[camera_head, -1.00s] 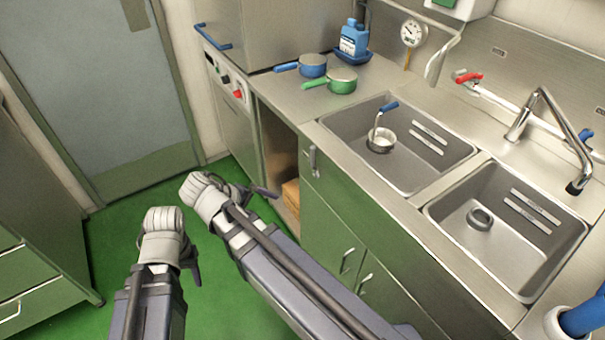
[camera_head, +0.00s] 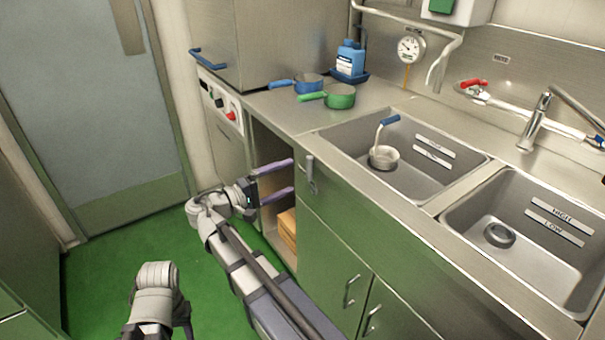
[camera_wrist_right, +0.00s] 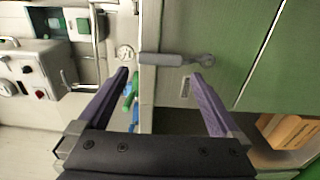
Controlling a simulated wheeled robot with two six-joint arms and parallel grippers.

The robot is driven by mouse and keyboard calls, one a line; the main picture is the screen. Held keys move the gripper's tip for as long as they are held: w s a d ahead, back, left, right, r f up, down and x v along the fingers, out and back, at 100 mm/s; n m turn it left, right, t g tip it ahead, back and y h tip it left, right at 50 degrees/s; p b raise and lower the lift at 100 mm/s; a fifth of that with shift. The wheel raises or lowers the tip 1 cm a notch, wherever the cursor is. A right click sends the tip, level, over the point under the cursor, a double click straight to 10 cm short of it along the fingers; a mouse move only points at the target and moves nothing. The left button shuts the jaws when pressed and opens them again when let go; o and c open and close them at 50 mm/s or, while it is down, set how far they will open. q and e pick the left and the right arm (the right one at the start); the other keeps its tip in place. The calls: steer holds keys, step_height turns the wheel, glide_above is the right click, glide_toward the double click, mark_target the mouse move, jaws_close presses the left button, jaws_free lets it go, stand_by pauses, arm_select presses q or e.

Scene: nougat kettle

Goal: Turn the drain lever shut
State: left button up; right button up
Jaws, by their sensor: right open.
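The grey drain lever (camera_head: 309,171) is on the green cabinet front, just under the counter edge at the left sink. In the right wrist view the lever (camera_wrist_right: 172,59) lies crosswise, its round pivot at the right end and its handle reaching toward the counter. My right gripper (camera_head: 292,177) is open, its two purple fingers pointing at the lever from the left. In the wrist view the open fingers (camera_wrist_right: 161,73) are spread with nothing between them, and the lever appears beyond their tips. My left arm shows at the lower left; its jaws are hidden.
An open cabinet bay with a wooden block (camera_head: 288,228) is beside my right gripper. A green pan (camera_head: 341,96), a blue pan (camera_head: 308,83) and a blue bottle (camera_head: 350,58) stand on the counter (camera_head: 272,108). A blue-handled cup (camera_head: 383,157) is in the left sink.

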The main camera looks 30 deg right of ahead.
mark_target(307, 170)
steer(key=shift+w+d, duration=0.15)
steer(key=shift+d, duration=1.4)
steer(key=shift+w+d, duration=0.1)
steer(key=shift+d, duration=1.4)
steer(key=shift+c, duration=0.4)
jaws_close()
